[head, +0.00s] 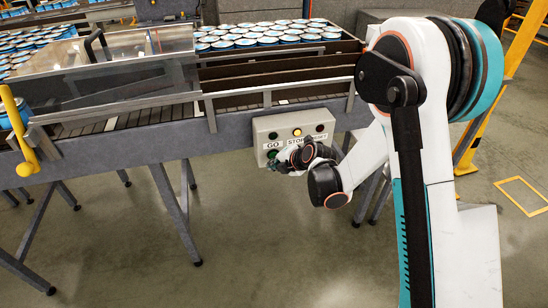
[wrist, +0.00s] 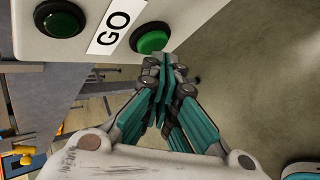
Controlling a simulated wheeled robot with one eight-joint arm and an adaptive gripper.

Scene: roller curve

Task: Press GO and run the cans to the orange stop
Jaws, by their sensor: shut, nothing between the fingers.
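A grey control box (head: 293,133) on the conveyor's front side carries GO, STOP and another label, partly covered by my arm. Its yellow lamp looks lit; the green and red lamps look dark. The green GO button (wrist: 149,38) is beside the GO label (wrist: 110,28) in the wrist view. My gripper (wrist: 165,62) is shut and empty, its fingertips right by the button; I cannot tell whether they touch. In the head view my gripper (head: 280,164) is at the box's lower left. Many blue cans (head: 265,34) stand packed behind dark rails. A yellow-orange bar (head: 18,130) stands at the left edge.
More blue cans (head: 25,44) are at upper left, with some by the orange bar. A clear guard (head: 120,75) covers part of the roller conveyor (head: 130,118). Slanted legs (head: 170,200) stand below it. A yellow frame (head: 490,90) is at right. The front floor is open.

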